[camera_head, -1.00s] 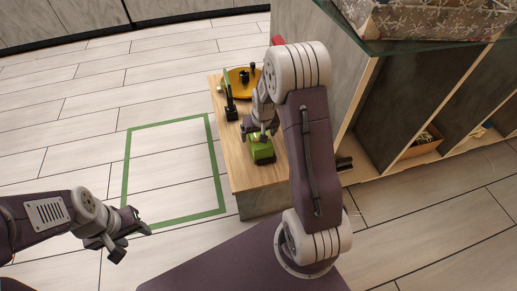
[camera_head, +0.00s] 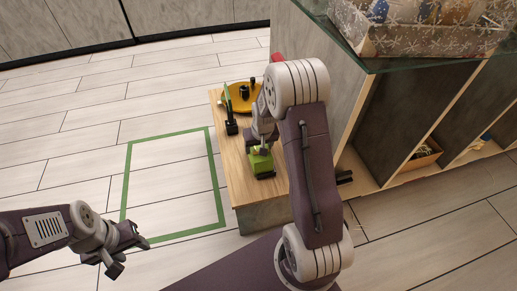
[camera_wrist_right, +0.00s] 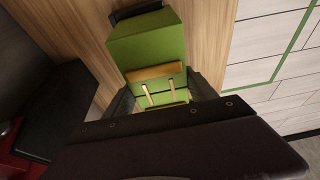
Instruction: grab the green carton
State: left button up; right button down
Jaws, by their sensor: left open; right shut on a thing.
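The green carton (camera_head: 261,163) is on the wooden top (camera_head: 239,187) of a low cabinet in the head view. It shows large in the right wrist view (camera_wrist_right: 148,45), with a wooden-coloured band and pale strips on its near side. My right gripper (camera_head: 259,148) is over the carton and shut on it. In the right wrist view its fingers (camera_wrist_right: 160,95) lie on both sides of the carton. I cannot tell whether the carton is lifted. My left gripper (camera_head: 129,249) is open and empty above the floor at lower left.
An orange round tray (camera_head: 240,103) with dark items stands at the far end of the wooden top. An upright green and black object (camera_head: 230,115) is close by. A glass-topped shelf unit (camera_head: 395,135) stands right. Green-outlined floor (camera_head: 170,180) is clear.

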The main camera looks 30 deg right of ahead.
notch_tip(320, 180, up, 2)
jog(key=shift+r+p, duration=0.1)
jog(key=shift+p, duration=0.55)
jog(key=shift+r+p, duration=0.35)
jog(key=shift+r, duration=0.1)
jog(key=w+a+p, duration=0.3)
jog(key=w+a, duration=0.1)
jog(key=a, duration=1.3)
jog(key=shift+a+f, duration=0.25)
jog(key=shift+a, duration=0.05)
